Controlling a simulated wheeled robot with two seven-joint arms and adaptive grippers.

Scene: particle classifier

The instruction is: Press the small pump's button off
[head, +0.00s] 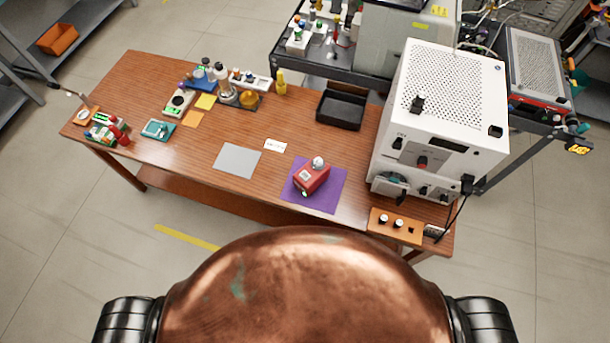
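A small red device, which looks like the small pump (312,178), sits on a purple mat (328,198) near the table's front edge, right of the middle. It has a pale round part on top and a pale label on its front-left side. A small greenish spot shows low at its front; I cannot tell whether this is its button or a light. Neither of my grippers is in view.
The wooden table (215,135) also holds a grey pad (237,160), a black tray (341,107) and, at the right, a large white instrument (440,95). An orange strip with knobs (396,228) lies at the front right. Bottles and small devices stand at the back left.

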